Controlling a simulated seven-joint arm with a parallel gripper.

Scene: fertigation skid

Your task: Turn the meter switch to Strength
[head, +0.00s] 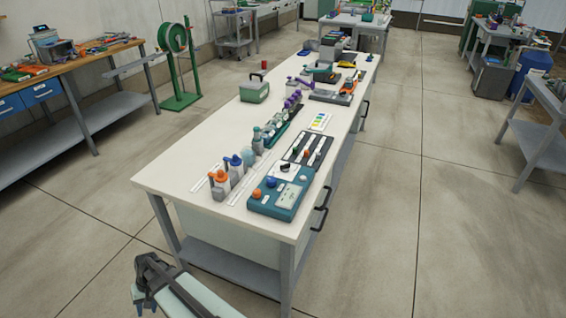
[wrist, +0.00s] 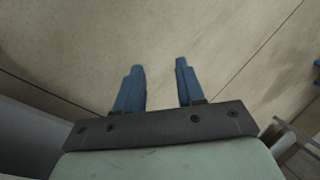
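A teal meter box (head: 280,195) lies at the near end of the long white bench, with a pale display panel, an orange knob and a blue knob on its top. A white plate with a dark knob (head: 285,167) adjoins it at the back. Which of these is the meter switch, and its labels, are too small to tell. My gripper (head: 140,305) is at the bottom left in the head view, off the bench's near end and below its top. In the wrist view my gripper (wrist: 163,80) has its two blue fingers apart with nothing between them, above bare floor.
The white bench top (head: 170,180) has a clear near left corner. Bottles with orange and blue caps (head: 220,183) stand left of the meter. A panel with sliders (head: 308,149) and a colour chart (head: 320,121) lie behind it. Black handles (head: 321,208) stick out on the bench's right side.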

